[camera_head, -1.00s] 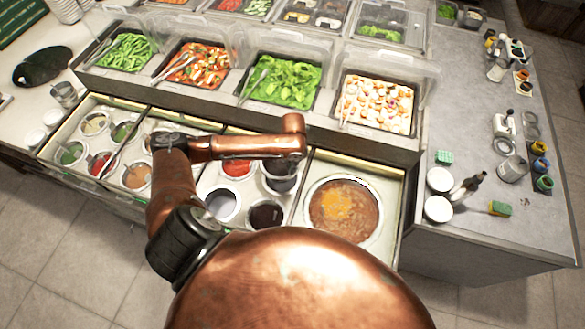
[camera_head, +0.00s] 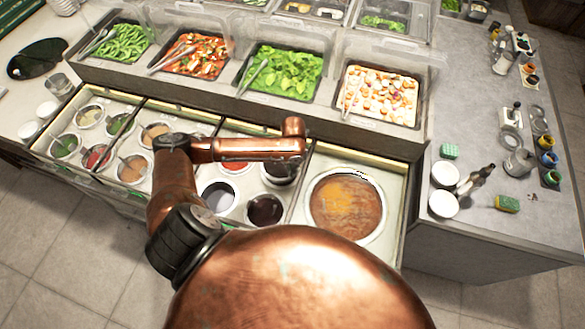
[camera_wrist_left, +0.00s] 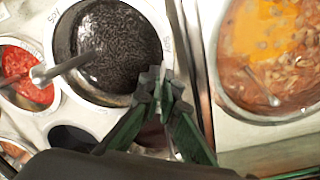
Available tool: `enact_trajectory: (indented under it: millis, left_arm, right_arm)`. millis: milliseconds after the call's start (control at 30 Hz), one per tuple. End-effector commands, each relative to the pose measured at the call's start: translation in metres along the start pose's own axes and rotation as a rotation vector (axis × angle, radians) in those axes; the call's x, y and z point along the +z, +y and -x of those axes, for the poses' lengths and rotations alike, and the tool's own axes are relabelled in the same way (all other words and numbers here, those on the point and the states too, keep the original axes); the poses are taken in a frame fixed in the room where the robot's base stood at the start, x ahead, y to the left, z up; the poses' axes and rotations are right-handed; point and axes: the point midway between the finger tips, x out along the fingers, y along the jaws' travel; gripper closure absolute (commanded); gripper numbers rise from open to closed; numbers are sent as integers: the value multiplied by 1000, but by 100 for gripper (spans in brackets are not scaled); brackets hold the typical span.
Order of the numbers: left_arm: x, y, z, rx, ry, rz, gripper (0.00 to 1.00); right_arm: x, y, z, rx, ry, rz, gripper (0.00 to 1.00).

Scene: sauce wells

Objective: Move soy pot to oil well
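The soy pot (camera_wrist_left: 120,45) is round, with a dark speckled sauce and a ladle handle in it; a SOY label lies beside it in the left wrist view. In the head view the pot (camera_head: 281,172) is partly under my left arm. My left gripper (camera_wrist_left: 160,84) has its fingertips close together at the pot's rim, seemingly pinching it. Whether the pot is lifted is unclear. An empty-looking round well (camera_head: 219,196) lies at the front left of it. No oil label is readable. My right gripper is not in view.
A dark sauce pot (camera_head: 265,211) stands in front of the soy pot, and a red sauce pot (camera_head: 236,166) stands left of it. A large soup pot (camera_head: 346,206) is on the right. Food trays (camera_head: 283,72) line the raised shelf behind.

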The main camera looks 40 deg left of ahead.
Motion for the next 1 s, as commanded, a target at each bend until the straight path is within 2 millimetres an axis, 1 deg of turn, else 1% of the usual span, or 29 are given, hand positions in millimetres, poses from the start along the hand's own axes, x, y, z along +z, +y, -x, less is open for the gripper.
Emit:
enact_trajectory:
  millis: [400,600,733,1000]
  left_arm:
    - [2,0,-30,2,-5,0,100]
    - [2,0,-42,2,-5,0,100]
    - [2,-1,-46,2,-5,0,100]
    - [2,-1,-46,2,-5,0,100]
  right_arm:
    - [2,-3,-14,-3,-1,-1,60]
    - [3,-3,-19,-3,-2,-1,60]
    - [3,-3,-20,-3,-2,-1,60]
    - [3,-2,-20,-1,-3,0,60]
